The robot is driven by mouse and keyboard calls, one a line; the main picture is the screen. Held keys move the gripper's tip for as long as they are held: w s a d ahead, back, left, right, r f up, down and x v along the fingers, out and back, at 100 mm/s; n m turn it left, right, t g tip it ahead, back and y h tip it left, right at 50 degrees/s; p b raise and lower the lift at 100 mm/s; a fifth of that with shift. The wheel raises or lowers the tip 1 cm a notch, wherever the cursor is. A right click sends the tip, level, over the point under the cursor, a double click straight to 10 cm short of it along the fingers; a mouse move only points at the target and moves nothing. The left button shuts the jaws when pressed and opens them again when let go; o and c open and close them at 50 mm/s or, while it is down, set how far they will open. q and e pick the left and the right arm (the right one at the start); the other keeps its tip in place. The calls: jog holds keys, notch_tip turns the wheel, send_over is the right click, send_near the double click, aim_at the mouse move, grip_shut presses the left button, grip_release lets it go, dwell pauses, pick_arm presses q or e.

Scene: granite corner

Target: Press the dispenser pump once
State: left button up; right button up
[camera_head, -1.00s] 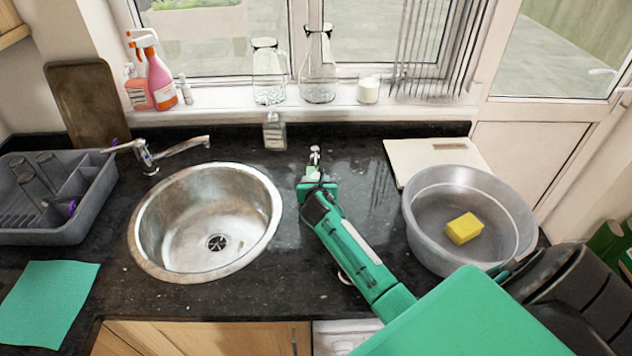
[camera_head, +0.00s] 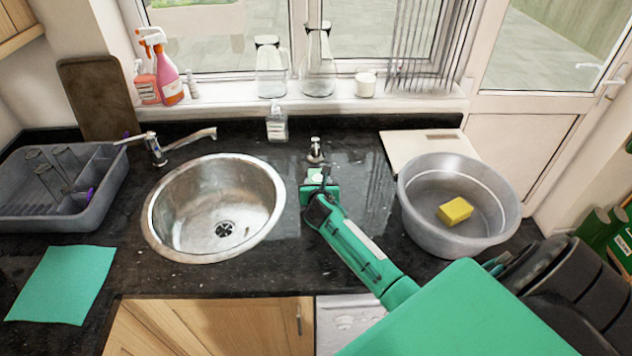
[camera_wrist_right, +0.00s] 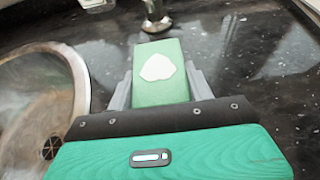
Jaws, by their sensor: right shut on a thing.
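A small chrome pump (camera_head: 315,150) stands upright on the dark counter, right of the sink and toward the window. In the right wrist view its lower part (camera_wrist_right: 155,20) shows at the top edge, and its top is cut off. My right gripper (camera_head: 320,182) reaches in from the lower right and is just on the near side of the pump. Its grey fingers are closed on a green block with a white patch (camera_wrist_right: 160,85). The block's far end lies close to the pump's foot; I cannot tell whether they touch. My left gripper is not in view.
The round steel sink (camera_head: 158,240) and its tap (camera_head: 155,148) are on the left. A clear bottle (camera_head: 277,126) stands behind the sink. A grey basin (camera_head: 415,225) with a yellow sponge (camera_head: 455,210) and a pale board (camera_head: 400,145) are on the right.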

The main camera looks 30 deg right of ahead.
jog(key=shift+s+a, duration=0.1)
jog(key=shift+s, duration=0.1)
jog(key=o, duration=1)
jog(key=shift+o, duration=0.2)
jog(key=b+v, duration=0.2)
jog(key=v, duration=1.1)
jog(key=shift+s+a, duration=0.2)
jog(key=shift+s, duration=0.1)
jog(key=shift+r, duration=0.1)
